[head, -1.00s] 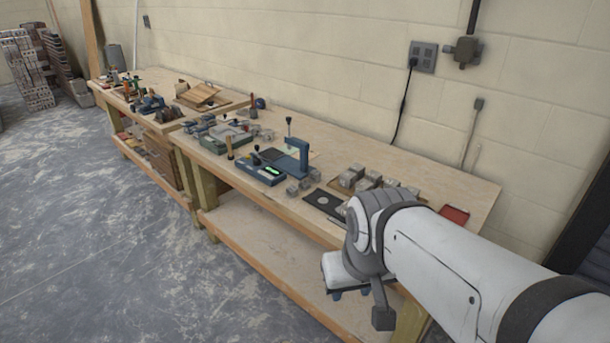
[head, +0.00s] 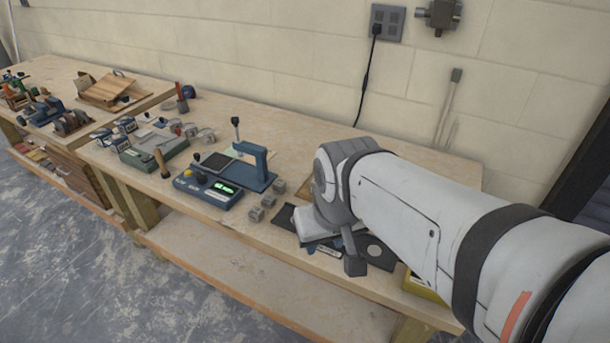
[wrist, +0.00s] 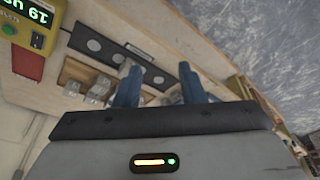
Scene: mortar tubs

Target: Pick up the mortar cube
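Small grey mortar cubes (head: 267,200) stand in a short row on the bench, right of the blue device. In the wrist view, several grey cubes (wrist: 75,88) sit beside a dark strip with round pale discs (wrist: 95,45). Which cube the task means cannot be told. My gripper (wrist: 160,84) has its two blue fingers apart, with no cube seen gripped between them.
A blue device with a lit green display (head: 223,187) and an upright blue frame (head: 257,165) stands left of the cubes. A dark mat (head: 380,255) lies under and right of my gripper. A yellow object (head: 425,285) is at the front edge. The wall is behind.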

